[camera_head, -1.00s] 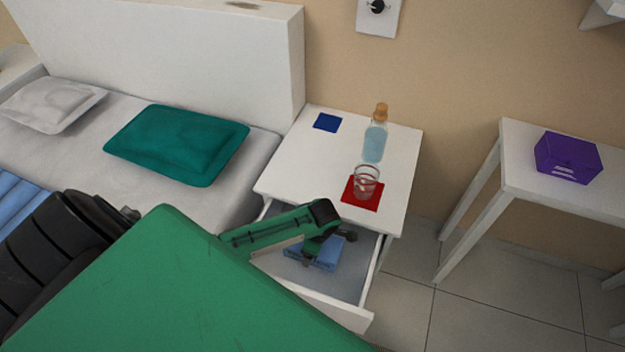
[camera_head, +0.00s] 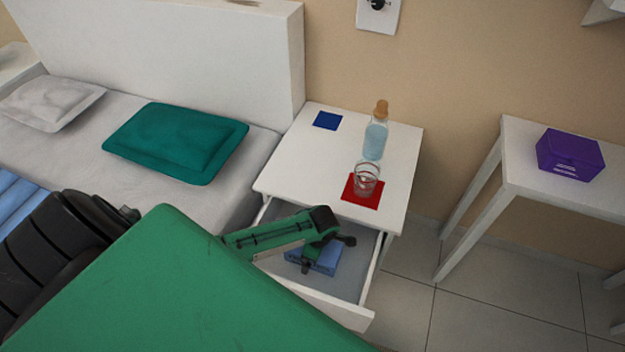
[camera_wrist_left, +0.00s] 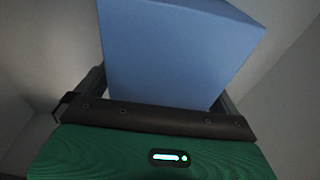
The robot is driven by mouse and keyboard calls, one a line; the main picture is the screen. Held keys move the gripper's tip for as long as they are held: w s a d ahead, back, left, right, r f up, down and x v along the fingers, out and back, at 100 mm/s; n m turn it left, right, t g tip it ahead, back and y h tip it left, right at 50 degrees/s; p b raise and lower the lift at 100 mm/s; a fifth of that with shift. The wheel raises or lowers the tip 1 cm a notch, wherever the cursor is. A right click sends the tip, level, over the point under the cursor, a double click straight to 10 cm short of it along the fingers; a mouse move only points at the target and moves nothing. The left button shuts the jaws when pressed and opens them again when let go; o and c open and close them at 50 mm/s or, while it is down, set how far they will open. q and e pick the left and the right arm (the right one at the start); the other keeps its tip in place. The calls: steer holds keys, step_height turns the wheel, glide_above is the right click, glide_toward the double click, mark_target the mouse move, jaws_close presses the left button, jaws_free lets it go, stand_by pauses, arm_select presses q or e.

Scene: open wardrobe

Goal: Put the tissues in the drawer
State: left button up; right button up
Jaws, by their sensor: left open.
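The tissues are a light-blue box (camera_head: 326,264) lying inside the open drawer (camera_head: 335,312) of the white nightstand. My left gripper (camera_head: 327,253) is over the box inside the drawer area, with its fingers spread. In the left wrist view the blue box (camera_wrist_left: 170,50) fills the space between the fingers of the left gripper (camera_wrist_left: 160,92), one finger showing at each side. Firm finger contact on the box cannot be made out. The fingertips are largely hidden behind the box. My right gripper is out of view.
On the nightstand top (camera_head: 300,165) stand a corked bottle (camera_head: 376,138) and a glass (camera_head: 366,177) on a red mat (camera_head: 360,202), with a blue mat (camera_head: 327,121). The bed with a green pillow (camera_head: 178,142) is left. A side table (camera_head: 525,187) bears a purple box (camera_head: 569,155).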

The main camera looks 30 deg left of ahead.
arm_select(q)
steer(key=shift+r, duration=0.1)
steer(key=r+p, duration=0.1)
steer(key=r, duration=0.3)
steer(key=d+r, duration=0.1)
steer(key=r, duration=0.3)
steer(key=r+p, duration=0.1)
steer(key=r, duration=0.3)
steer(key=shift+w+d+p, duration=0.25)
steer(key=shift+d+p, duration=0.05)
steer(key=shift+d, duration=0.1)
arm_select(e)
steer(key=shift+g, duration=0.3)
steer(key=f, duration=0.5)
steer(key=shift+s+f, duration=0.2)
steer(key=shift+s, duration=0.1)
